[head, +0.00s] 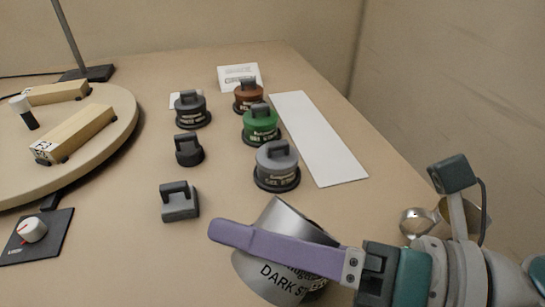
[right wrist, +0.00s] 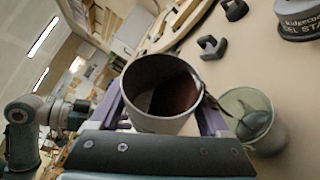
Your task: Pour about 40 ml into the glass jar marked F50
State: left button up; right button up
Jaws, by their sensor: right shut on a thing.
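My right gripper (head: 285,245) is shut on a grey metal can (head: 270,277) lettered "DARK ST...", at the bottom middle of the head view. Its purple finger runs across the can. In the right wrist view the can (right wrist: 160,122) is between the purple fingers, with dark brown liquid (right wrist: 175,92) inside. The can looks tilted in the head view. A clear greenish glass jar (right wrist: 268,137) stands beside the can in the right wrist view. No F50 mark is readable on it, and I cannot make it out in the head view. No stream of liquid shows. My left gripper is not seen.
Shiny metalware (head: 415,222) is near my right wrist.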

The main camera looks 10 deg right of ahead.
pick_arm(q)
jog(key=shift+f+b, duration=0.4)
pick_arm(e)
jog(key=shift+f, duration=0.1)
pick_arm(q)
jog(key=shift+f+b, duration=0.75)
pick_arm(e)
jog(key=shift+w+d+f+m+y, duration=0.15)
jog(key=shift+f+m+y, duration=0.15)
jog(key=shift+m, duration=0.3)
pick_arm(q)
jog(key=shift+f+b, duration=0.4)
pick_arm(e)
jog(key=shift+r+m, duration=0.25)
jog(key=shift+m, duration=0.15)
notch_tip(320, 180, up, 2)
jog(key=n+p, duration=0.2)
jog(key=p, duration=0.3)
jog(key=shift+r, duration=0.15)
jog(key=f+n+h, duration=0.1)
jog(key=f+n, duration=0.1)
jog(key=shift+a+f+h, duration=0.3)
jog(key=shift+f+h, duration=0.1)
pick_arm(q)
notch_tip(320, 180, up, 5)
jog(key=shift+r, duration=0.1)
pick_arm(e)
jog(key=shift+f, duration=0.1)
